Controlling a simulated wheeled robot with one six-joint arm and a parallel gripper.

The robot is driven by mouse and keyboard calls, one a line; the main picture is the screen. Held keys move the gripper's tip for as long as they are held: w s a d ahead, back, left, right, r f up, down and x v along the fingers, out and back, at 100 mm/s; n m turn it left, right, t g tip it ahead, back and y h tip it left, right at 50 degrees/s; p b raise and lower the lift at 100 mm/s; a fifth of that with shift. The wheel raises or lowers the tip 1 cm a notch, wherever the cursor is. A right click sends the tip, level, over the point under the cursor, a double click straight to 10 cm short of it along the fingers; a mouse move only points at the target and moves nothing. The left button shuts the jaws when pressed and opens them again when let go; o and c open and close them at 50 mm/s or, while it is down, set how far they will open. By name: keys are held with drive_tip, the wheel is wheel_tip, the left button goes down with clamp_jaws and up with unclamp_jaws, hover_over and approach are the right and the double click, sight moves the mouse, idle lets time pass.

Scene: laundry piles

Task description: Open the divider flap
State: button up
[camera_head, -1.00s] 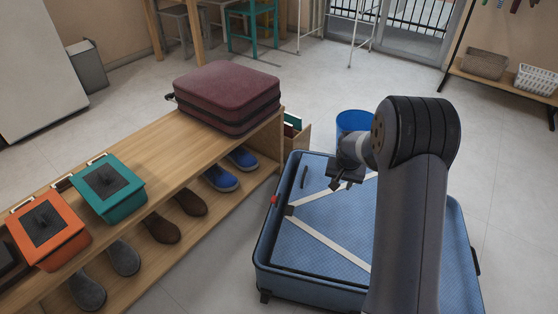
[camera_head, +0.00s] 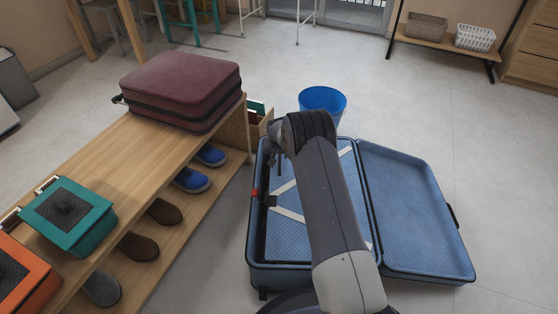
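An open blue suitcase (camera_head: 262,262) lies on the floor at the right of the shelf. Its left half holds a blue textured panel (camera_head: 285,238), which looks like the divider flap. Pale crossing straps (camera_head: 287,214) lie over the panel. A red piece shows on the left rim. The right half (camera_head: 415,215) lies spread out flat and empty. My gripper (camera_head: 277,168) is over the far left part of the left half, mostly behind my arm. I cannot tell whether its fingers are open or touch the panel. My arm hides the middle of the suitcase.
A wooden shelf bench (camera_head: 172,150) at the left bears a maroon suitcase (camera_head: 184,82) and a teal box (camera_head: 72,212) and an orange box (camera_head: 18,275), with shoes below. A blue bucket (camera_head: 322,99) stands behind the open suitcase. The floor at the right is clear.

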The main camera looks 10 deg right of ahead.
sight(280, 159)
drive_tip(key=shift+b+x, duration=0.4)
drive_tip(key=shift+x, duration=1.25)
clamp_jaws()
